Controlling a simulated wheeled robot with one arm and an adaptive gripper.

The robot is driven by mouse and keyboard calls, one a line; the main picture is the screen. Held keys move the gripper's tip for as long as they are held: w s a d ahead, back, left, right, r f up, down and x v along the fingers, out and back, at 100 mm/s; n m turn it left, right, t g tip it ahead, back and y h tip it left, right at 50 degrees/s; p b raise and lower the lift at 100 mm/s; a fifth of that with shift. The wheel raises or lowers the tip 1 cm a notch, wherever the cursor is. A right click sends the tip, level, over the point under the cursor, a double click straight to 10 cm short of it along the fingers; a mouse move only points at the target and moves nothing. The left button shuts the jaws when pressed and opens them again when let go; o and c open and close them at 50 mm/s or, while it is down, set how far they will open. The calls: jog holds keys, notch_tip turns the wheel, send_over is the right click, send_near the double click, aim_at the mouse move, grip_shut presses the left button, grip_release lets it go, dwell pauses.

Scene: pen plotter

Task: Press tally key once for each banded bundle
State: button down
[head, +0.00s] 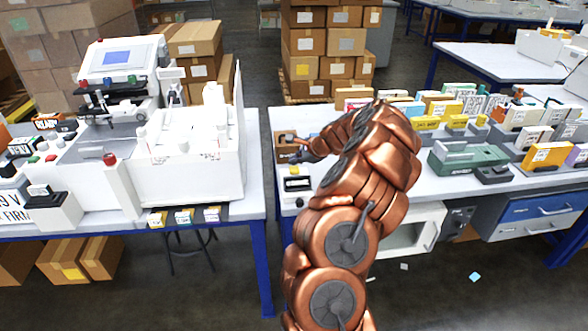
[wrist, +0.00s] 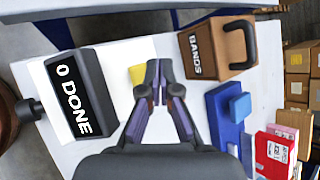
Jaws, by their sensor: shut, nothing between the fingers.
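I cannot tell whether that knob is the tally key. My gripper (wrist: 156,84) is shut and empty, between the counter and a brown box labelled BANDS (wrist: 214,50). A yellow piece (wrist: 138,74) shows just beside the fingertips; contact cannot be told. Red and pink packs (wrist: 276,152) stand at lower right; bands on them are unclear. In the head view, my gripper (head: 308,150) is over the worktable's left end, partly hidden by my arm.
A blue block with a raised top (wrist: 228,115) sits right of the gripper. Several packs, some yellow (head: 428,122), and a green device (head: 468,156) crowd the table farther right. A white machine (head: 190,150) stands on the left table, across a gap.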

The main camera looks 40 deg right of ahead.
aim_at(295, 169)
jog(key=shift+f, duration=0.2)
dwell(0.6)
jog(key=shift+f, duration=0.25)
jog(key=shift+f+b, duration=0.3)
jog(key=shift+f, duration=0.25)
dwell(0.9)
jog(key=shift+r, duration=0.15)
jog(key=shift+r+p, duration=0.85)
jog(key=shift+r, duration=0.05)
jog(key=shift+r+p, duration=1.95)
jog(key=shift+r, duration=0.55)
